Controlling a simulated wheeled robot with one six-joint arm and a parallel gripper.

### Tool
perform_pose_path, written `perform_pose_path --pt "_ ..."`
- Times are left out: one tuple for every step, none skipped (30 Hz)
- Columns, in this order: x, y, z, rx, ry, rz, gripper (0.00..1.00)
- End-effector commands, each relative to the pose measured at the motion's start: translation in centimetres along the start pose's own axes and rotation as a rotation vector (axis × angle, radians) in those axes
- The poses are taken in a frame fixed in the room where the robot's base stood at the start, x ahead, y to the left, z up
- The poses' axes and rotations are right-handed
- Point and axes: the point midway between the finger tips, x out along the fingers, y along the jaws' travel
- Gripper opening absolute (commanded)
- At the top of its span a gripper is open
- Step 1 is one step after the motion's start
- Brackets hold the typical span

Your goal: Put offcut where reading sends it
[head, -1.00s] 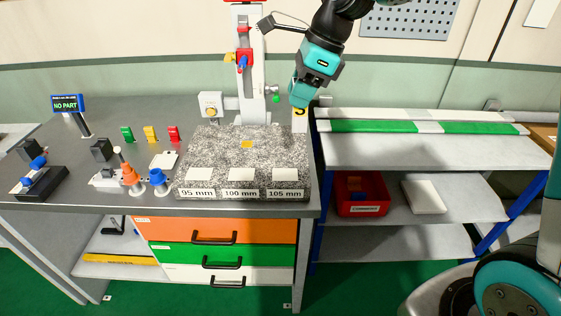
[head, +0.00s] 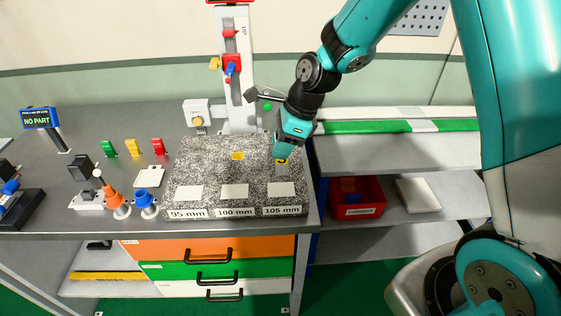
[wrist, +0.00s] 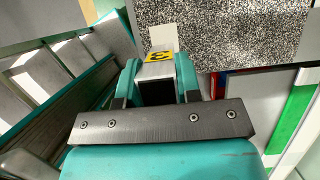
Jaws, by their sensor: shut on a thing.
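My gripper (head: 283,158) is shut on the offcut (wrist: 158,68), a short pale metal block with a dark end and a yellow label bearing a black character. In the head view the offcut is partly hidden by the fingers. It hangs over the right part of the speckled stone plate (head: 210,170), behind the white pad marked 105 mm (head: 281,189); whether it touches the plate I cannot tell. Pads marked 100 mm (head: 235,190) and 95 mm (head: 189,192) lie left of it, bare. The small display (head: 37,119) reads NO PART.
A tall gauge column with a red slider (head: 232,67) stands behind the plate. Green, yellow and red tags (head: 132,147) stand left. Below are orange, green (head: 220,271) and white drawers. A red bin (head: 357,197) and white tray (head: 417,194) are on the right shelf.

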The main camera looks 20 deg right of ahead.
Motion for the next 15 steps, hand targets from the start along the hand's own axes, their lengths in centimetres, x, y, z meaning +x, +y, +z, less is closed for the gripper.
perform_pose_path --pt "0.8 0.1 -0.3 0.0 0.002 0.004 0.07" --pt "1.2 0.1 -0.5 0.0 0.001 0.003 0.07" --pt "1.6 0.0 -0.6 -0.001 0.001 0.002 0.07" --pt "1.9 0.0 -0.7 -0.001 0.0 0.001 0.07" --pt "2.1 0.0 -0.8 -0.001 0.0 0.001 0.07" --pt "2.4 0.0 -0.8 -0.002 0.0 0.001 0.07" --pt "2.6 0.1 -0.9 -0.002 0.0 0.002 0.07" --pt "2.9 0.1 -1.1 -0.002 0.001 0.002 0.07" --pt "3.5 0.1 -1.3 -0.002 0.001 0.004 0.07" --pt "3.9 0.1 -1.5 -0.002 0.001 0.004 0.07" --pt "4.4 0.1 -1.6 -0.001 0.001 0.004 0.07" --pt "4.9 0.1 -1.9 -0.001 0.001 0.004 0.07" --pt "5.2 0.1 -2.0 -0.001 0.0 0.003 0.07" --pt "5.5 0.1 -2.1 -0.002 0.0 0.002 0.07" --pt "5.7 0.1 -2.2 -0.002 0.0 0.002 0.07"
